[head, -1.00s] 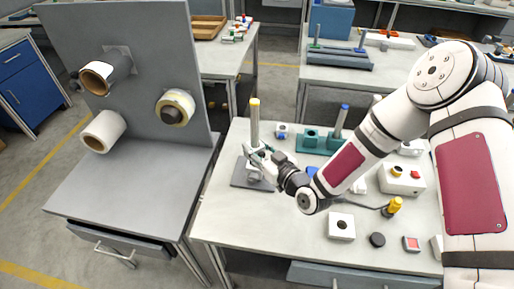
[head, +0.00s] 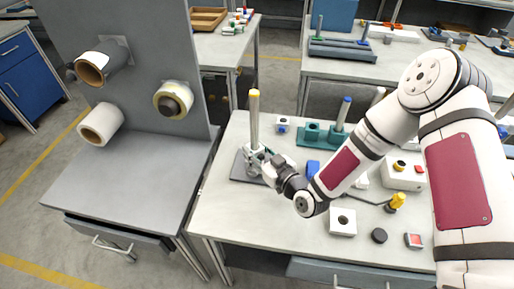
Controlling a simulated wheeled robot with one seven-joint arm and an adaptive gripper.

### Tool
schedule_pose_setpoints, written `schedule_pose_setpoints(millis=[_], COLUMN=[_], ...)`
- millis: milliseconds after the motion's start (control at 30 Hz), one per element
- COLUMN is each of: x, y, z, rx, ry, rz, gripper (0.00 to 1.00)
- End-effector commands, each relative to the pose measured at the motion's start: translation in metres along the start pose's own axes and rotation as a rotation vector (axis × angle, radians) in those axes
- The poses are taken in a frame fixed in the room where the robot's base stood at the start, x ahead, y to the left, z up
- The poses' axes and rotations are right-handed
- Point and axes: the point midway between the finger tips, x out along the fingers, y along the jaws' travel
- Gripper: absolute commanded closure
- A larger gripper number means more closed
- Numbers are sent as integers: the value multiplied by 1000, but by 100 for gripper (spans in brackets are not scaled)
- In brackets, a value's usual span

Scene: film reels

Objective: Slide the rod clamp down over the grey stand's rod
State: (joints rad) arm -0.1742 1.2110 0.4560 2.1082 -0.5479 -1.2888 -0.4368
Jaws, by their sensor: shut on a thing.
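The grey stand has a dark flat base (head: 240,168) and an upright pale rod (head: 254,120) with a yellow tip. It stands near the left edge of the white table. My gripper (head: 265,163) is low at the foot of the rod, reaching in from the right. It is shut on the rod clamp (head: 253,157), a small pale grey piece at the rod's lower end. The clamp looks to be around the rod, close above the base. My fingers partly hide it, so I cannot tell whether it touches the base.
A teal block (head: 317,135) with a blue-tipped post stands behind and to the right. A small blue-holed white block (head: 283,124) is behind the stand. A white block with a hole (head: 342,222) lies in front. A grey panel with tape rolls (head: 174,99) stands left.

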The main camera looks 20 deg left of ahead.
Motion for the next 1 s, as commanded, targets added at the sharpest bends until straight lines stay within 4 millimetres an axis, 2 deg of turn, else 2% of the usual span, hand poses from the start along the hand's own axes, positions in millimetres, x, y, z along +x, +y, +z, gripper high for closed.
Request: schedule_pose_setpoints(millis=[167,433,467,567,867,1000], x=[1,1,1,1,1,-8], y=[0,0,0,0,0,0], z=[8,11,11,11,10,10], rx=[0,0,0,0,0,0], ry=[0,-4,-4,-3,-2,-4], rz=[0,-1,-1,-1,0,-1], gripper=[97,97,61,40,40,40])
